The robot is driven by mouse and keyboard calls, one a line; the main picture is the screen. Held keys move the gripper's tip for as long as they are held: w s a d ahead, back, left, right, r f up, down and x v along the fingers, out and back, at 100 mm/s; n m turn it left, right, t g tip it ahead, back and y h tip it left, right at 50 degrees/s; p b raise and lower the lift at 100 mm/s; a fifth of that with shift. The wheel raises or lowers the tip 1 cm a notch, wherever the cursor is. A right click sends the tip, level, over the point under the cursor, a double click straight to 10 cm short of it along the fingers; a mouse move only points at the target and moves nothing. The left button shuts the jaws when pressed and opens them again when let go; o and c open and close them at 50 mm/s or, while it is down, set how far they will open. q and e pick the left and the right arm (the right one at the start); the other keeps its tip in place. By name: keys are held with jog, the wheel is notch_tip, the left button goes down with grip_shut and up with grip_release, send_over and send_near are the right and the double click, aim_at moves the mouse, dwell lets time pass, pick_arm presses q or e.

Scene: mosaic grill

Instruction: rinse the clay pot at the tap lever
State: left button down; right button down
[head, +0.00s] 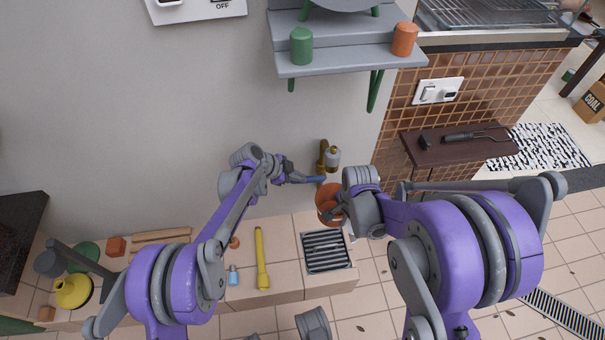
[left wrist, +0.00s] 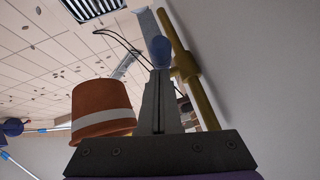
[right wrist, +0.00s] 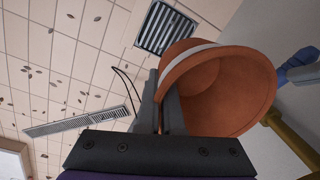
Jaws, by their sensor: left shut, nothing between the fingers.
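The clay pot (head: 327,197) is orange-brown with a white band, held above the counter beside the wall tap. My right gripper (head: 338,215) is shut on its rim; in the right wrist view the pot (right wrist: 235,95) is tilted, its open mouth showing, with the wall between the fingers (right wrist: 161,98). The brass tap (head: 322,160) has a blue lever (head: 316,179), which also shows in the left wrist view (left wrist: 160,50). My left gripper (head: 296,179) is shut and empty, its tips (left wrist: 158,75) at the lever; I cannot tell if they touch. I see no water.
A dark drain grate (head: 326,252) lies in the counter below the pot. A yellow tool (head: 262,258) and a small blue bottle (head: 233,275) lie left of it. A grey shelf (head: 345,62) with a green cup (head: 301,46) and an orange cup (head: 404,39) hangs above.

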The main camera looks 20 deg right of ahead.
pick_arm(q)
jog(key=shift+a+f, duration=0.3)
jog(key=shift+f, duration=0.3)
jog(key=d+r+v, duration=0.1)
jog(key=v, duration=1.2)
jog(key=shift+s, duration=0.3)
jog(key=shift+f, duration=0.1)
pick_arm(e)
jog(key=s+a, duration=0.2)
jog(key=a, duration=0.5)
jog(key=shift+s+a, duration=0.25)
jog(key=shift+s, duration=0.1)
